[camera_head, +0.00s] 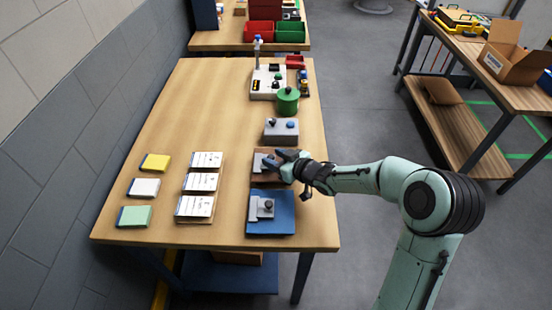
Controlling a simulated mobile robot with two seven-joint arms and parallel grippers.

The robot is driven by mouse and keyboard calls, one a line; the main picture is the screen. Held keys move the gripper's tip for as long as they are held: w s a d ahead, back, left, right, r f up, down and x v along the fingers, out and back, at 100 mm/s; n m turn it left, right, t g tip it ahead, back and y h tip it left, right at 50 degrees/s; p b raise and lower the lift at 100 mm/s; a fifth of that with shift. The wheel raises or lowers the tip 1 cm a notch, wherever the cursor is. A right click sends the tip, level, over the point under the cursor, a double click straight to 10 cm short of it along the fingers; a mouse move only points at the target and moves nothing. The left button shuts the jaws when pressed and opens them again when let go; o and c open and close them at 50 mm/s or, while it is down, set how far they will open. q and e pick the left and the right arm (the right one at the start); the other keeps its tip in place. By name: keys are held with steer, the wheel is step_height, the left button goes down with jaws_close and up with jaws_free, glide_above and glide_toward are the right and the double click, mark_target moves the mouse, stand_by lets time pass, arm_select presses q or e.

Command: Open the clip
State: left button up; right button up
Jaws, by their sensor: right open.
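A blue board (283,222) lies at the front right of the wooden table, with a grey metal clip (253,208) and a dark round knob on it. Behind it lies a brown board (262,180) with a similar grey fitting (258,163), partly hidden by my right gripper. My right gripper (274,160) is open, with its dark fingers over the brown board's fitting. I cannot tell whether the fingers touch it. My left gripper is out of view.
A grey box with knobs (281,137) and a green canister (288,102) stand behind the gripper. White labelled pads (198,182) and coloured pads (143,188) lie to the left. Bare wooden tabletop (205,110) is free at the back left.

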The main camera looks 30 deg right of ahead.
steer(key=shift+c, duration=0.3)
jaws_close()
